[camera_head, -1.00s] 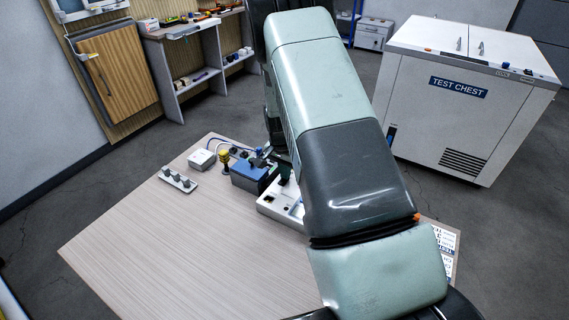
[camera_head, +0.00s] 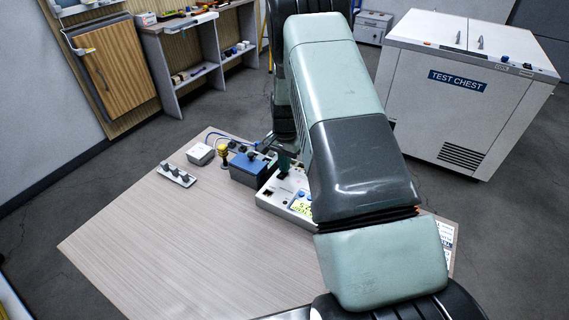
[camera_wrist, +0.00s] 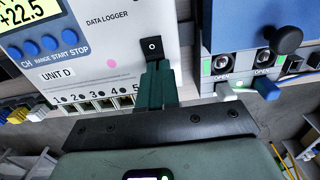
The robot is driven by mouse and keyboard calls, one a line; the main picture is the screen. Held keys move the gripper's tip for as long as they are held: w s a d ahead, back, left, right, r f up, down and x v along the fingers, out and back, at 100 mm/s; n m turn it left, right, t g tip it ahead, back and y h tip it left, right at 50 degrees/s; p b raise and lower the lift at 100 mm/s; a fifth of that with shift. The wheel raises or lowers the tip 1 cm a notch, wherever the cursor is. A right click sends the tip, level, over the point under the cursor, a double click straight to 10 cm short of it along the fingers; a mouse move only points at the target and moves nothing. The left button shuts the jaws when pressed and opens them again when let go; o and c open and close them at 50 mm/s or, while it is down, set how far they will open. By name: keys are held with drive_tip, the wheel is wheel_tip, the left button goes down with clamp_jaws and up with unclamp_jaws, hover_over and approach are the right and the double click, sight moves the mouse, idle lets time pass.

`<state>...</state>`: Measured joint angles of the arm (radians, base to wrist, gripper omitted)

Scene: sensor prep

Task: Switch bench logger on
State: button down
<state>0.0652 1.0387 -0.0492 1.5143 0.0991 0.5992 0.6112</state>
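The bench logger (camera_head: 268,196) is a white box on the table, partly hidden by my arm. Its yellow-green display (camera_head: 303,207) is lit. In the wrist view the logger (camera_wrist: 105,55) reads DATA LOGGER and UNIT D, and its lit display (camera_wrist: 22,12) shows +22.5. A black rocker switch (camera_wrist: 152,46) marked with a small ring is at the panel's right side. My gripper (camera_wrist: 157,68) has its teal fingers together, with nothing between them. The tips are right at the switch's lower edge; whether they touch cannot be told. In the head view my gripper (camera_head: 284,160) is above the logger.
A blue box (camera_head: 246,168) with a black knob stands close beside the logger. The table's (camera_head: 170,240) front left is clear. A test chest (camera_head: 465,95) stands behind at right.

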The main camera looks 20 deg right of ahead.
drive_tip(key=shift+s+d+f, duration=0.15)
drive_tip(key=shift+s+f, duration=0.15)
drive_tip(key=shift+f, duration=0.2)
drive_tip(key=shift+s+a+r, duration=0.1)
drive_tip(key=shift+s+a, duration=0.4)
drive_tip(key=shift+s+a+r, duration=0.1)
drive_tip(key=shift+a+r, duration=0.05)
drive_tip(key=shift+a, duration=0.05)
wheel_tip(320, 180, up, 24)
drive_tip(key=s+n+t, duration=0.1)
drive_tip(key=s, duration=0.1)
drive_tip(key=s+a+r+n+t, duration=0.2)
drive_tip(key=s+r+n, duration=0.1)
drive_tip(key=s+r, duration=0.55)
drive_tip(key=s+a+r+n+t, duration=0.1)
drive_tip(key=s+a+r+n, duration=0.1)
drive_tip(key=s+r, duration=0.65)
drive_tip(key=s+f+n+t, duration=0.1)
drive_tip(key=s+n, duration=0.2)
drive_tip(key=s, duration=1)
drive_tip(key=shift+a+f+n+t, duration=0.2)
drive_tip(key=shift+n+t, duration=0.1)
